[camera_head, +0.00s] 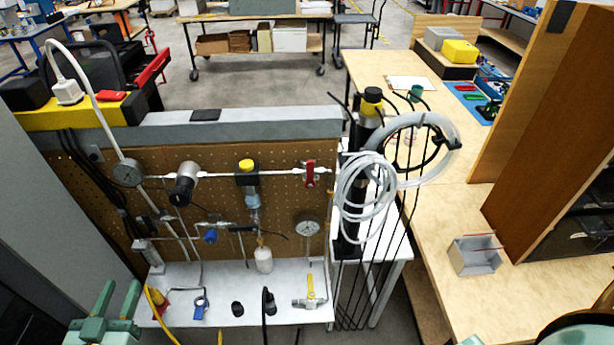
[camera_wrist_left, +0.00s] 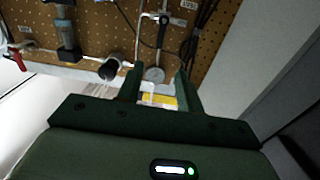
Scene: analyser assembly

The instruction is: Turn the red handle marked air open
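The red handle (camera_head: 310,173) sits on a valve at the right end of the white horizontal pipe on the brown pegboard. It stands roughly upright, across the pipe; any marking on it is too small to read. In the left wrist view a red handle (camera_wrist_left: 17,58) shows at the far left edge. My left gripper (camera_head: 118,292) is at the lower left, well to the left of the handle and apart from it. In the wrist view its fingers (camera_wrist_left: 158,84) are spread with nothing held between them.
A yellow-handled valve (camera_head: 311,290) lies on the white shelf (camera_head: 225,310). Coiled white tubing (camera_head: 365,200) hangs just right of the red handle.

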